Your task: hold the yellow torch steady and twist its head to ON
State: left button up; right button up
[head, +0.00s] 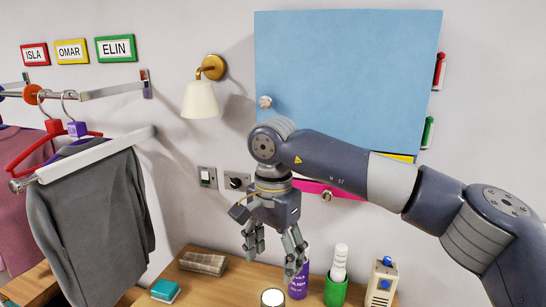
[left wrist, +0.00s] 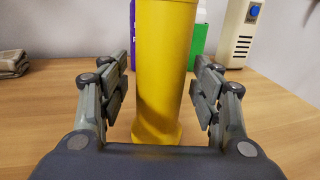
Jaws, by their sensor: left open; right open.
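The yellow torch (left wrist: 165,70) stands upright on the wooden top in the left wrist view; its upper end is cut off by the frame. My left gripper (left wrist: 163,90) is open, with one finger on each side of the torch and small gaps between. In the head view my left gripper is out of sight. A round pale disc with a dark rim (head: 272,297) at the bottom edge may be the torch's top; I cannot tell. My right gripper (head: 275,246) is open and empty, pointing down above that disc.
On the wooden top (head: 225,288) stand a purple bottle (head: 299,278), a green cup with a white item (head: 335,290) and a beige box with a blue button (head: 381,282). Clothes (head: 90,220) hang far left.

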aim_at(273, 296)
pick_arm(q)
jog(key=v, duration=1.1)
jog(key=shift+s, duration=0.25)
pick_arm(e)
notch_tip(273, 296, down, 4)
jog(key=b, duration=0.3)
jog(key=shift+r+b, duration=0.2)
jog(key=shift+b, duration=0.15)
jog(key=shift+f, duration=0.1)
pick_arm(q)
jog(key=v, duration=0.9)
jog(key=shift+s+a, duration=0.15)
jog(key=shift+s, duration=0.1)
notch_tip(273, 296, up, 7)
jog(key=p, duration=0.6)
jog(key=shift+f+p, duration=0.15)
jog(key=shift+p, duration=0.15)
pick_arm(e)
notch_tip(273, 296, up, 9)
